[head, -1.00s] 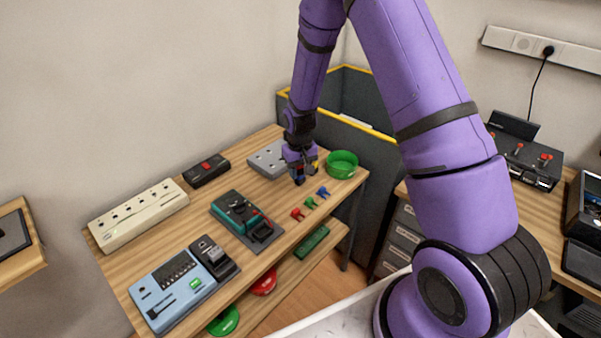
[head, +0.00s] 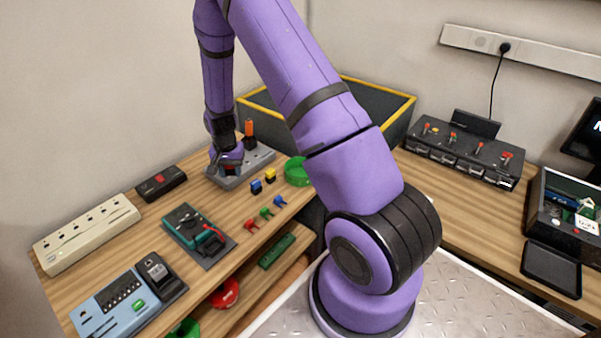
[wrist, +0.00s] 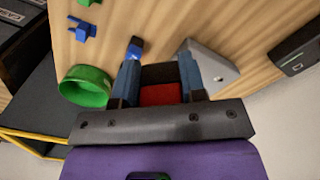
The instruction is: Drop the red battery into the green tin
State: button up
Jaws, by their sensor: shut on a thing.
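My gripper (head: 229,168) is low over the grey holed block (head: 262,158) at the back of the wooden table. In the wrist view its two fingers (wrist: 160,85) are shut on the red battery (wrist: 160,95), which has a dark end. Only a little red shows between the fingers in the head view. I cannot tell whether the battery's lower end is still in the block. The green tin (head: 297,172) stands open to the right of the block, apart from my gripper. It also shows at left in the wrist view (wrist: 70,97).
An orange battery (head: 249,127) stands upright in the block, close to my gripper. Small red, green and blue pieces (head: 265,212) lie in front.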

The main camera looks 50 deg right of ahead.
jog(key=s+d+f+m, duration=0.2)
jog(key=d+m, duration=1.2)
jog(key=m, duration=1.3)
send_near(303, 175)
jog(key=shift+d+f, duration=0.15)
jog(key=shift+f, duration=2)
jog(key=o, duration=1)
jog(key=shift+o, duration=0.2)
notch_tip(303, 175, up, 11)
jog(key=shift+f, duration=0.1)
